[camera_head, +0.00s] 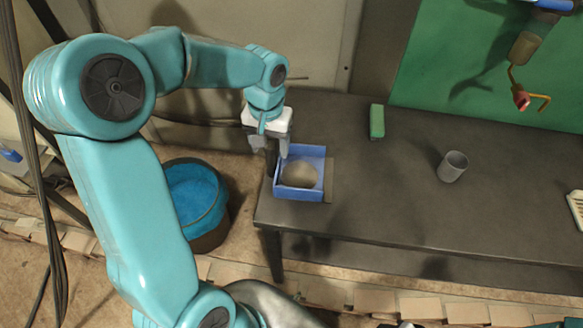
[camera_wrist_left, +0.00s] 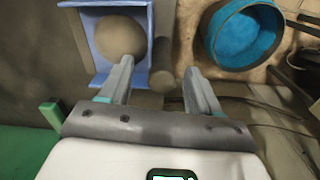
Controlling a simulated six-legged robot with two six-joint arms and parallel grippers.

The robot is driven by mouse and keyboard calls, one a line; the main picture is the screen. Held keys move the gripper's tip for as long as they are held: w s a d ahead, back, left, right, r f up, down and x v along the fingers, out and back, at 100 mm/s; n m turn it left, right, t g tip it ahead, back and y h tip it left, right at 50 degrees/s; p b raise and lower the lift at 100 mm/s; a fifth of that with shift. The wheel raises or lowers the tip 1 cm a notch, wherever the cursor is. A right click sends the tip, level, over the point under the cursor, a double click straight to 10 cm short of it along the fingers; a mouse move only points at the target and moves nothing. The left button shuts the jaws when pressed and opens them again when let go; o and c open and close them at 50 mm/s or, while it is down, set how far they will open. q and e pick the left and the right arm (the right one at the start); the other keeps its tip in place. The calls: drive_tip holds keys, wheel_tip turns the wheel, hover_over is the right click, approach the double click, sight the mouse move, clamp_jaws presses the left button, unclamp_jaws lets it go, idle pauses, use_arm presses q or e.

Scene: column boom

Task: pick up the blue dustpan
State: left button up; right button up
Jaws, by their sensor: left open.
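The blue dustpan (camera_head: 312,194) sits near the left end of the dark table, with a rounded tan-grey mass lying in it. It also shows at the top of the left wrist view (camera_wrist_left: 89,45). My left gripper (camera_head: 271,148) is open over the dustpan's far left corner, pointing down. In the left wrist view its fingers (camera_wrist_left: 158,66) are spread, with a short grey-brown stub between them. I cannot tell whether this stub is the dustpan's handle or whether the fingers touch anything.
A dark bucket with a blue inside (camera_head: 195,192) stands on the floor left of the table (camera_head: 400,215). A green block (camera_head: 377,121), a grey cup (camera_head: 453,166) and a white slotted thing (camera_head: 577,207) are on the table. An orange hook (camera_head: 522,99) shows at upper right.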

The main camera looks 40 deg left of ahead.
sight(270, 155)
use_arm(q)
drive_tip(key=f, duration=0.3)
drive_tip(key=f+p, duration=0.1)
drive_tip(key=f, duration=0.1)
drive_tip(key=shift+w+a+f, duration=0.1)
drive_tip(key=shift+w+a, duration=0.05)
drive_tip(key=shift+a, duration=0.15)
clamp_jaws()
drive_tip(key=shift+w, duration=0.1)
